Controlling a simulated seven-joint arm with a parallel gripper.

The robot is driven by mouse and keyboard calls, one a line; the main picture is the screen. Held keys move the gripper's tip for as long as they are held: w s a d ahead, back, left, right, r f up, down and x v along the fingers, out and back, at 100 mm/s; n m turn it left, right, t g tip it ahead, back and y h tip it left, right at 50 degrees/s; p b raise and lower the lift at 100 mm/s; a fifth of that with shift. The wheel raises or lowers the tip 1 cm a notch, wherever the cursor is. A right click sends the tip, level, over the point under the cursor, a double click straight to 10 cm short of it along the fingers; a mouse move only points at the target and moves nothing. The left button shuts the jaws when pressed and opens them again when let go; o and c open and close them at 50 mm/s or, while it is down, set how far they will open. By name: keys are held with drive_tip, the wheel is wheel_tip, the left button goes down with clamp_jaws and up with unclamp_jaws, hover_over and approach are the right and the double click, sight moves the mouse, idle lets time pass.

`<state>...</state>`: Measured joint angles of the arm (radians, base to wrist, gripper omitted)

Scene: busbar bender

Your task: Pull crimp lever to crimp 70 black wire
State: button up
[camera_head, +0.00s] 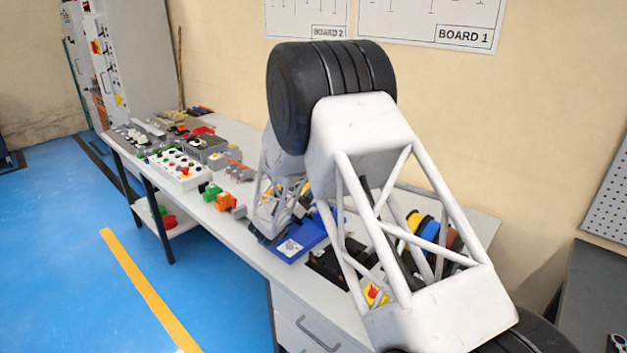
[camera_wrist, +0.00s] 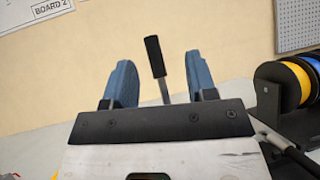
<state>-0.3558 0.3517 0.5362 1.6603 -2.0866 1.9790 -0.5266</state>
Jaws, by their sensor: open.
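In the wrist view, my gripper (camera_wrist: 160,61) has its two blue fingers apart with nothing clamped between them. A lever with a black grip (camera_wrist: 155,57) and a thin grey metal shaft stands between the fingers in the picture, leaning slightly. Gaps show on both sides of it, and I cannot tell how deep it sits between the fingers. Its lower end is hidden behind my gripper. In the head view, my arm covers the lever area, and I cannot make out the fingers or lever there. I cannot identify the 70 black wire in either view.
Wire spools (camera_head: 430,229) in yellow, blue and brown stand at the bench's right; they also show in the wrist view (camera_wrist: 285,85). A blue base (camera_head: 297,246) lies on the bench (camera_head: 250,240). Control boxes (camera_head: 180,168) and coloured parts fill its left. The wall is behind.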

drive_tip(key=shift+v, duration=2.2)
drive_tip(key=s+d+r+m+g+y, duration=0.3)
drive_tip(key=s+d+r+m+g, duration=0.3)
drive_tip(key=s+d, duration=0.45)
drive_tip(key=s+d+r+m+g+y, duration=0.3)
drive_tip(key=s+d+r+m+g, duration=0.3)
drive_tip(key=s+d, duration=0.4)
drive_tip(key=s+m+y, duration=0.5)
drive_tip(key=s+y, duration=0.2)
drive_tip(key=s, duration=0.8)
drive_tip(key=s+a+r+m+t+y, duration=0.1)
drive_tip(key=s+m+y, duration=0.5)
drive_tip(key=s, duration=0.9)
drive_tip(key=shift+s+a+r+t+y, duration=0.3)
drive_tip(key=shift+y, duration=1)
